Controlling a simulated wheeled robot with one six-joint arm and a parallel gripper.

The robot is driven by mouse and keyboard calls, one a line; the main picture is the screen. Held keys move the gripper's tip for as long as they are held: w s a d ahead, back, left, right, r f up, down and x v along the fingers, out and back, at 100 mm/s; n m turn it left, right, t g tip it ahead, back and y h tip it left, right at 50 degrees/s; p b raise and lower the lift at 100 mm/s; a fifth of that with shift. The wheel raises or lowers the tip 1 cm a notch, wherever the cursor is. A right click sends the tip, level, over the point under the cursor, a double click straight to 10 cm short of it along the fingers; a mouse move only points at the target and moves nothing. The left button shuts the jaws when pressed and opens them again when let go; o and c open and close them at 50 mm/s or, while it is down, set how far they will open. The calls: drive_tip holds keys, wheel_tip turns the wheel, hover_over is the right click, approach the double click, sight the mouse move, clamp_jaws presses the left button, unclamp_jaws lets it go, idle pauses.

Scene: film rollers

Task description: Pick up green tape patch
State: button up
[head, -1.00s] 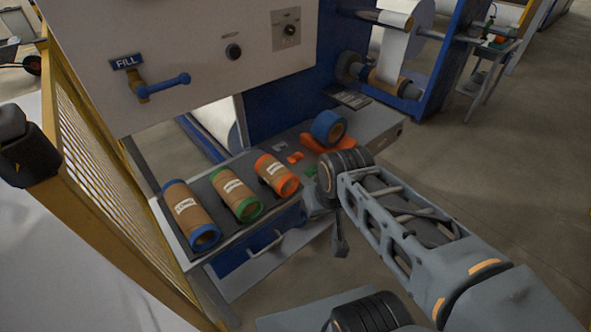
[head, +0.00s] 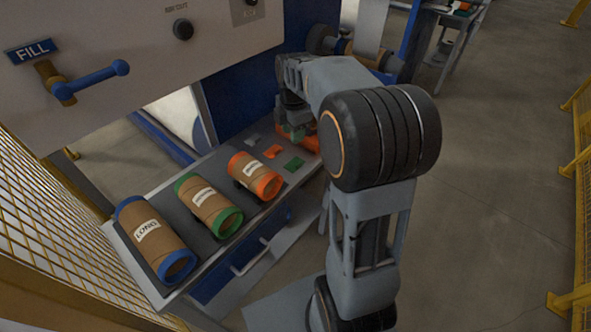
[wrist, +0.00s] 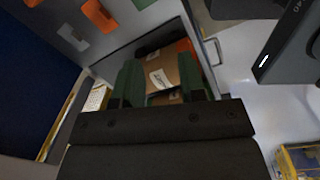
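The green tape patch (head: 293,163) is a small flat piece on the grey bench top, right of the orange-ended roller.
An orange patch (head: 272,152) and a grey patch (head: 252,141) lie near the green one. Rollers with orange (head: 255,175), green (head: 208,205) and blue (head: 154,240) ends lie to the left. The FILL panel (head: 120,45) overhangs the bench's back. A yellow mesh fence (head: 50,215) bounds the left.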

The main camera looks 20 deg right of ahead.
wheel_tip(320, 180, down, 3)
drive_tip(key=w+d+n, duration=0.2)
drive_tip(key=w+n, duration=0.1)
drive_tip(key=n+b, duration=0.1)
hover_over(297, 165)
drive_tip(key=shift+g, duration=0.3)
wheel_tip(297, 165, down, 8)
drive_tip(key=shift+a+r, duration=0.1)
drive_tip(key=shift+r, duration=0.05)
drive_tip(key=shift+s+f, duration=0.1)
drive_tip(key=shift+f, duration=3)
drive_tip(key=shift+c, duration=0.4)
clamp_jaws()
